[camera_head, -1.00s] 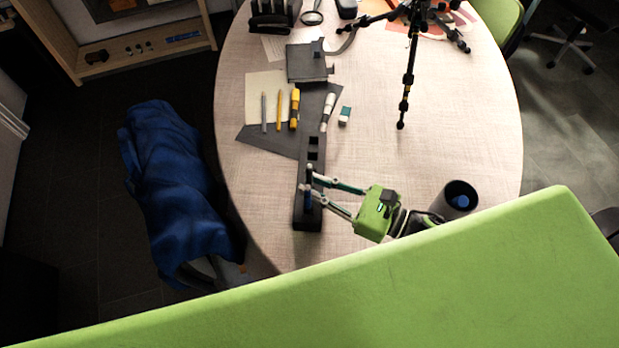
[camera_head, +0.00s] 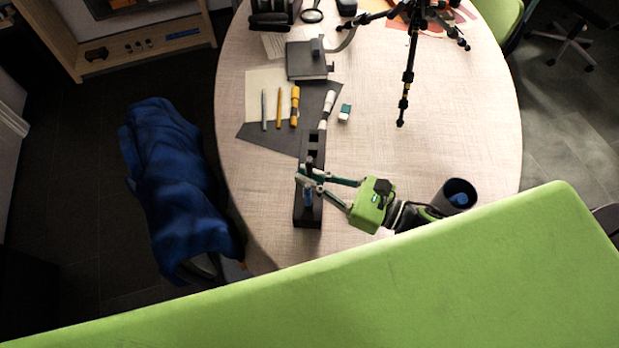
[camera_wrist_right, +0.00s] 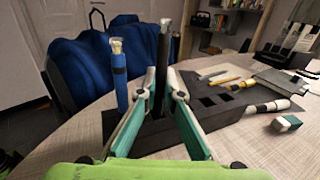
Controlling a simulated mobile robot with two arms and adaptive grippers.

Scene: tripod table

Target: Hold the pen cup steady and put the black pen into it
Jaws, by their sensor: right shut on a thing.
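The pen cup (camera_head: 473,187) is a dark cylinder on the right of the table, with something blue inside, beside my right forearm. A long black block (camera_head: 306,215) with square slots stands left of it; it also shows in the wrist view (camera_wrist_right: 228,114). My right gripper (camera_head: 306,181) is above the block, shut on the upright black pen (camera_wrist_right: 163,62). The pen's lower end is hidden by the fingers, so I cannot tell if it is in its slot. A blue pen (camera_wrist_right: 119,82) stands upright in the block, left of the fingers. My left gripper is not in view.
A grey pencil (camera_head: 264,110), a yellow pencil (camera_head: 279,108), a yellow marker (camera_head: 295,107), a white marker (camera_head: 329,104) and an eraser (camera_head: 345,113) lie beyond the block. A tripod (camera_head: 408,80) stands farther back. Table between block and cup is bare apart from my arm.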

